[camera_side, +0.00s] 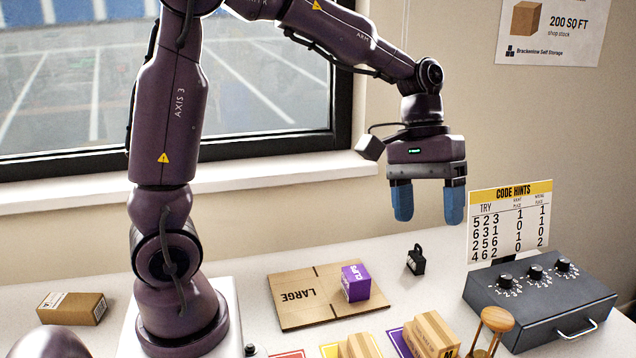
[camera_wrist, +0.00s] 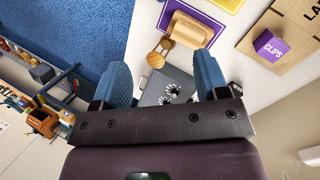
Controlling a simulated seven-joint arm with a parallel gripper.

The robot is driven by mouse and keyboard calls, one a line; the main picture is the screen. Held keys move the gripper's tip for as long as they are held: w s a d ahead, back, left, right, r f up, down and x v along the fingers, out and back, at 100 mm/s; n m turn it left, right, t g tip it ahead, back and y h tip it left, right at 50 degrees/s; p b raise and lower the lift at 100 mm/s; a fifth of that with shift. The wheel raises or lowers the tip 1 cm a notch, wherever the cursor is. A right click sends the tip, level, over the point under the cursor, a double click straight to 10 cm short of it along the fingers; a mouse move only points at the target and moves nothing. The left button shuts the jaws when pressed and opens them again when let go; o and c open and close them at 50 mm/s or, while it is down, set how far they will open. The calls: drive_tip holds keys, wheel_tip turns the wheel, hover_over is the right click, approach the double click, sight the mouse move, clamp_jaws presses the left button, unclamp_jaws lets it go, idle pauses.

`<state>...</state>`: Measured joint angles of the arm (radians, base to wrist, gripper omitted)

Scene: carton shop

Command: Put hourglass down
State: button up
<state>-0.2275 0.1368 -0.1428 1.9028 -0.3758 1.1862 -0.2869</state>
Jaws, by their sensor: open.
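The hourglass (camera_side: 497,319) has round wooden end discs and stands on the table at the bottom edge of the side view, in front of the dark box with dials; its lower part is cut off. In the wrist view the hourglass (camera_wrist: 156,60) shows small, beyond the fingertips, beside a brown carton. My gripper (camera_side: 428,216) hangs high above the table, its blue fingers apart with nothing between them. In the wrist view the gripper (camera_wrist: 163,75) is also open and empty, well clear of the hourglass.
A dark dial box (camera_side: 540,297) with a handle stands at the right, a hint card (camera_side: 510,220) behind it. A small black padlock (camera_side: 416,260), a flat LARGE carton (camera_side: 300,305) with a purple CLIPS box (camera_side: 356,282), and brown cartons (camera_side: 432,333) on coloured mats lie nearby.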

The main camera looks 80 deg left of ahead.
drive_tip(key=s+a+r+m+t+y, duration=0.1)
drive_tip(key=s+r+m+t+y, duration=0.1)
drive_tip(key=s, duration=0.5)
drive_tip(key=s+a+r+m+t+y, duration=0.1)
drive_tip(key=s+m+t+y, duration=0.1)
drive_tip(key=s, duration=0.5)
drive_tip(key=shift+s+a+r+m+t, duration=0.3)
drive_tip(key=shift+a+r+m+t, duration=0.1)
drive_tip(key=shift+m+t, duration=0.55)
